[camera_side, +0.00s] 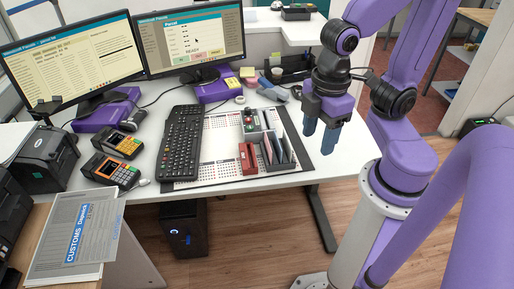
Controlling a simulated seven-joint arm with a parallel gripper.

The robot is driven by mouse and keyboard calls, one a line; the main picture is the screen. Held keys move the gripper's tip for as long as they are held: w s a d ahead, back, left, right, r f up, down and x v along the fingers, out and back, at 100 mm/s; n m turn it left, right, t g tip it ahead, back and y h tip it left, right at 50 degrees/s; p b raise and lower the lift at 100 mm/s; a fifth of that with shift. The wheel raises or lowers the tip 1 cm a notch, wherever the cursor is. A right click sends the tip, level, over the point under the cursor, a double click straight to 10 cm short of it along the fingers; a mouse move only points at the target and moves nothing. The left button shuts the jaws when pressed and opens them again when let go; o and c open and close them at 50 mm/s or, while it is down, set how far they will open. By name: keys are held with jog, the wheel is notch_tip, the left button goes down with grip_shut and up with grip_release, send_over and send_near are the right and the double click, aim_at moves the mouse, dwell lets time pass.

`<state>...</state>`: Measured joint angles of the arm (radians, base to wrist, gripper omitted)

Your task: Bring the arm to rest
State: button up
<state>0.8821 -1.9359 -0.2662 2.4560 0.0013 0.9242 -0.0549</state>
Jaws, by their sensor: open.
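My gripper (320,133) hangs at the right side of the white counter (350,155), with its two blue fingers pointing down. The fingers are apart and nothing shows between them. It is above the counter's right part, to the right of a grey holder with upright dividers (268,140). The fingers look clear of the holder; whether they touch the counter cannot be told. My arm is purple with black joints and stands at the right.
A black keyboard (182,143) lies left of a printed desk mat (222,150). A red block (247,158) stands on the mat beside the holder. Two monitors (70,60) (190,40) stand behind. Two card terminals (111,171) (117,144) are at the left.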

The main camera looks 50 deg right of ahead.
jog(key=shift+s+d+f, duration=0.25)
jog(key=shift+s+d, duration=0.15)
jog(key=shift+s, duration=0.35)
